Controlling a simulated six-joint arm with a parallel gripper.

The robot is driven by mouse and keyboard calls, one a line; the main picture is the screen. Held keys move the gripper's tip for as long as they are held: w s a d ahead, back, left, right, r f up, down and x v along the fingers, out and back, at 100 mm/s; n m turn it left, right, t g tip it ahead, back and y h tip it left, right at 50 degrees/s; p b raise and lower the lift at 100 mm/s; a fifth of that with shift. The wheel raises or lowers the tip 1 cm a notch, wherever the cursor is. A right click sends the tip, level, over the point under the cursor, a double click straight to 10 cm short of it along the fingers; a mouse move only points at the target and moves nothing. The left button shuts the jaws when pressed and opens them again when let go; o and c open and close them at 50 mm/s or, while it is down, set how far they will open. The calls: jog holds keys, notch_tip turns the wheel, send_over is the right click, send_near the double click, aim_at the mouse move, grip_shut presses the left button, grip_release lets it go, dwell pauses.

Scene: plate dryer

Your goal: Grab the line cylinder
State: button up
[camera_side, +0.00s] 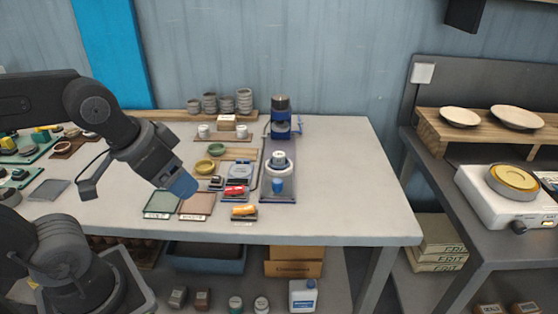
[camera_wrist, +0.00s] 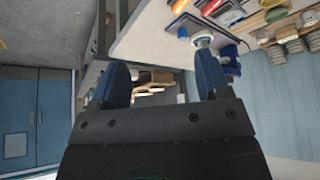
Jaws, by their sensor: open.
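My gripper (camera_side: 180,186) is open and empty above the front left part of the table. Its two blue fingers stand apart in the wrist view (camera_wrist: 163,76), with nothing between them. No cylinder is visibly marked with a line, so I cannot tell which one is meant. A red cylinder (camera_side: 235,190) and an orange cylinder (camera_side: 244,211) lie on small holders near the table's front middle. A small blue cylinder (camera_side: 277,185) stands on the base of the blue press-like device (camera_side: 281,125). All three are right of my gripper, apart from it.
Green and brown labelled mats (camera_side: 197,204) lie close to my gripper. Bowls (camera_side: 216,149) and stacked grey cups (camera_side: 244,100) stand behind. The table's right part (camera_side: 350,180) is clear. A side bench with a hot plate (camera_side: 511,181) and plates (camera_side: 460,116) stands at right.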

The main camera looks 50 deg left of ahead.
jog(key=w+a+r+g, duration=0.15)
jog(key=w+r, duration=0.25)
jog(key=w, duration=0.5)
jog(key=m+g, duration=0.2)
jog(key=g, duration=0.1)
send_over(279, 154)
notch_tip(279, 154, down, 16)
jog(key=shift+s+a+r, duration=0.15)
jog(key=shift+r, duration=0.05)
jog(key=shift+d+f, duration=0.2)
jog(key=shift+f, duration=2.5)
jog(key=c, duration=1.1)
